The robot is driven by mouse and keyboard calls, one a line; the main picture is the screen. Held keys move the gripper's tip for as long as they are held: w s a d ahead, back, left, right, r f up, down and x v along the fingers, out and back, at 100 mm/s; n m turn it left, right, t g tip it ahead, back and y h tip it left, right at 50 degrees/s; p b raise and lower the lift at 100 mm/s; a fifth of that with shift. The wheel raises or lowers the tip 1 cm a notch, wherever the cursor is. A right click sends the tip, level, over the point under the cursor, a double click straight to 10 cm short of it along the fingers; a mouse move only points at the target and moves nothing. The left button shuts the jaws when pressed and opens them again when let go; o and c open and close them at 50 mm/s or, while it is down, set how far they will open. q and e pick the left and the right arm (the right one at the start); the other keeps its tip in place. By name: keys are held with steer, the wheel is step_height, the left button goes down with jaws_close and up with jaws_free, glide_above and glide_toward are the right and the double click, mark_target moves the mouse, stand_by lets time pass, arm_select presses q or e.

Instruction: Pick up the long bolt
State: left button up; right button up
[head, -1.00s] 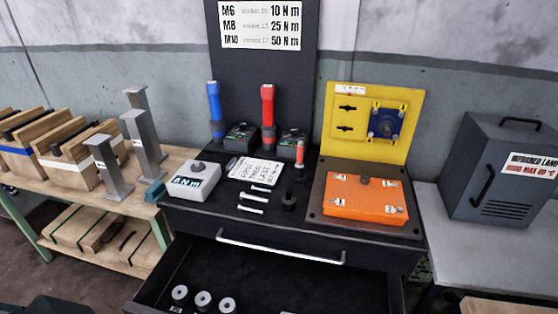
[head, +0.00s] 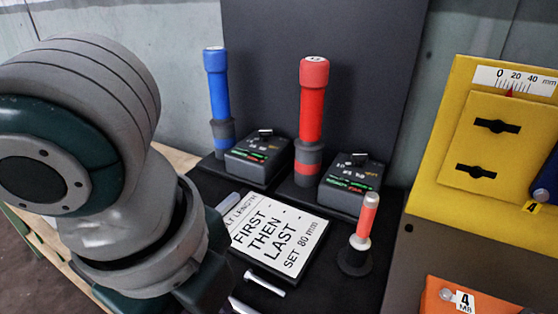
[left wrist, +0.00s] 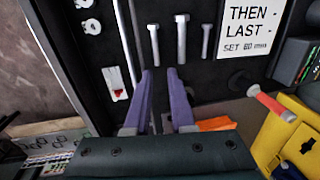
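Three silver bolts lie side by side on the black bench top in the left wrist view. The middle one looks longest, so I take it as the long bolt (left wrist: 181,40). A shorter bolt (left wrist: 154,46) lies to its left and the shortest bolt (left wrist: 206,41) to its right. My left gripper (left wrist: 161,72) has two purple fingers, open with a gap and nothing between them. Its tips show just below the bolts' lower ends, apart from them. In the head view my left arm hides the gripper and part of the bolts. My right gripper is not in view.
A bolt length card (head: 275,238) lies beside the bolts. A red-handled tool (head: 366,222) stands upright to the right. Blue (head: 217,90) and red (head: 313,105) torque drivers stand behind, next to dark boxes (head: 258,155). A yellow gauge panel (head: 470,140) is at right. Washers (left wrist: 90,26) lie at left.

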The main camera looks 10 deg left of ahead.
arm_select(q)
step_height(320, 180, down, 4)
steer(key=shift+s+r+b, duration=0.1)
steer(key=shift+b, duration=0.2)
steer(key=f, duration=0.2)
steer(key=w+f+b, duration=0.1)
steer(key=f, duration=0.2)
steer(key=shift+a+f, duration=0.15)
steer(key=shift+f, duration=0.15)
steer(key=shift+w, duration=0.1)
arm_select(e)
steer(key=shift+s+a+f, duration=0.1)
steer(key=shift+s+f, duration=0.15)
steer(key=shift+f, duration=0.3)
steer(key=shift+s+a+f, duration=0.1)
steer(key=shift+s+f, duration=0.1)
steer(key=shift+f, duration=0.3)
arm_select(q)
steer(key=shift+c, duration=0.4)
jaws_close()
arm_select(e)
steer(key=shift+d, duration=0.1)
